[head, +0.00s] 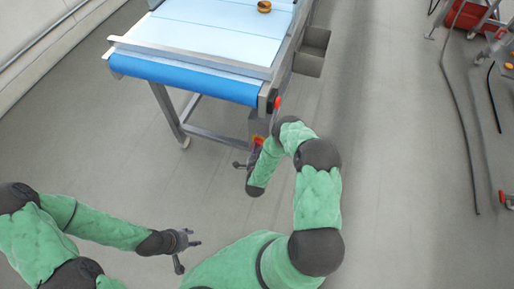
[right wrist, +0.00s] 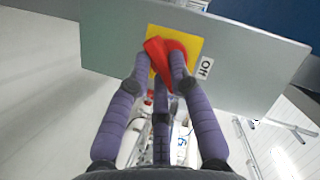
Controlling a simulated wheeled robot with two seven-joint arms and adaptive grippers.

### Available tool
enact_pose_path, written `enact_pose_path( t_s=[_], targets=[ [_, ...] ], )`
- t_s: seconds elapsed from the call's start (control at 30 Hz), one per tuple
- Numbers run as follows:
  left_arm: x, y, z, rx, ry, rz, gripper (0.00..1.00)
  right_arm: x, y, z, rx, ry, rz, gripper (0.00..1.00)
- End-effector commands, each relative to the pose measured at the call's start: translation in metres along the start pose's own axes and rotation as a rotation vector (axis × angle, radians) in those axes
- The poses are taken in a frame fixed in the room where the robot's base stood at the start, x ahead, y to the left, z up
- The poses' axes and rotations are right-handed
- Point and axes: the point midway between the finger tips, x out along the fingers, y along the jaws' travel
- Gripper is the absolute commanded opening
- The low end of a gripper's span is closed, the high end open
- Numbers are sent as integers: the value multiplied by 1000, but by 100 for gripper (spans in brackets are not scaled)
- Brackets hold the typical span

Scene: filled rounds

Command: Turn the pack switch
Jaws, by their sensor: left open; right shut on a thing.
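The pack switch (right wrist: 157,56) is a red handle on a yellow plate (right wrist: 186,42) on a grey panel, seen in the right wrist view. A white label (right wrist: 204,68) reading "Off" sits to its right. My right gripper (right wrist: 165,60) is shut on the red handle, its fingers on either side and partly hiding it. The handle looks tilted. In the head view the yellow and red of the switch (head: 258,140) show below the conveyor's near right corner, largely hidden by my right arm. My left gripper (head: 188,251) is open and empty above the floor at the lower left.
A conveyor (head: 190,82) with a blue front roller stands ahead, an orange-brown round thing (head: 264,6) on its belt. A red button (head: 277,102) is at its near right corner. A grey bin (head: 311,50) hangs at its right side. Open floor lies right; cables and red equipment are farther right.

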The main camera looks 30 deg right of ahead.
Motion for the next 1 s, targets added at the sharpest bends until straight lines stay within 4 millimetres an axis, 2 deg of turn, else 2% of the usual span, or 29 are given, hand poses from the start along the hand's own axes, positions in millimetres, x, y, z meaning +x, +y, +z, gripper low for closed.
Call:
enact_pose_path(
  t_s=[0.43, 1.0],
  targets=[
    [-9, 3, 0, 0, 0, 0, 45, -1, -2, 0, -229, -2, 94, 0],
    [-10, 3, 0, 0, 0, 0, 45, -1, -1, 0, -271, -2, 113, 0]
  ],
)
